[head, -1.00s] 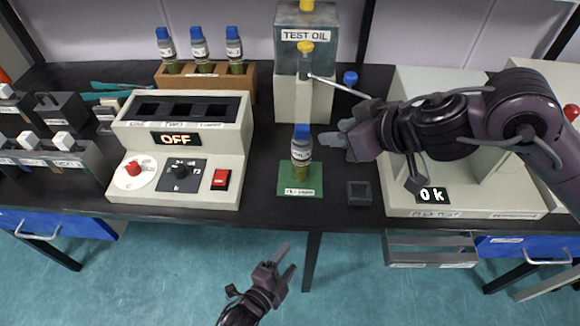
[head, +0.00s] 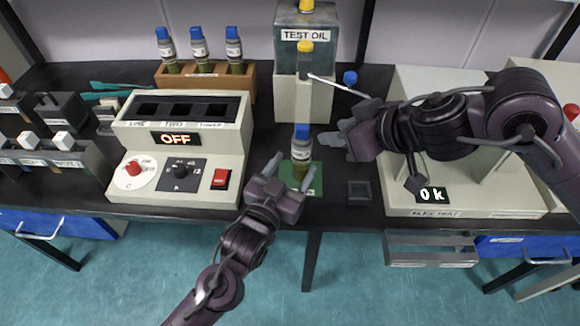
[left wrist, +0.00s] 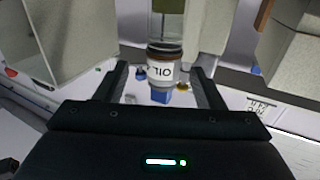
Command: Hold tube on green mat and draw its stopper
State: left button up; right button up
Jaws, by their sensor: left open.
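The tube (head: 301,153) stands upright on the green mat (head: 317,186), its blue stopper (head: 302,131) in its top. The left wrist view shows the tube upside down, with an OIL label (left wrist: 161,72) and the blue stopper (left wrist: 158,97). My left gripper (head: 291,168) is open at the tube's lower left. In the left wrist view its fingers (left wrist: 158,70) show on both sides of the tube with gaps; whether the tube is between the tips I cannot tell. My right gripper (head: 336,131) is just right of the stopper, its fingers apart and empty, pointing left.
A heater block reading OFF (head: 176,139) stands to the left. A rack (head: 205,85) with three blue-capped tubes and the TEST OIL tank (head: 304,52) are behind. A small dark square holder (head: 360,192) lies right of the mat. A large machine reading Ok (head: 465,212) stands at right.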

aim_at(305, 144)
pick_arm(q)
jog(key=shift+w+r+n, duration=0.15)
jog(key=shift+w+n, duration=0.15)
jog(key=shift+w, duration=0.4)
jog(key=x, duration=0.6)
jog(key=shift+w+d, duration=0.15)
jog(key=shift+w, duration=0.15)
jog(key=shift+c, duration=0.2)
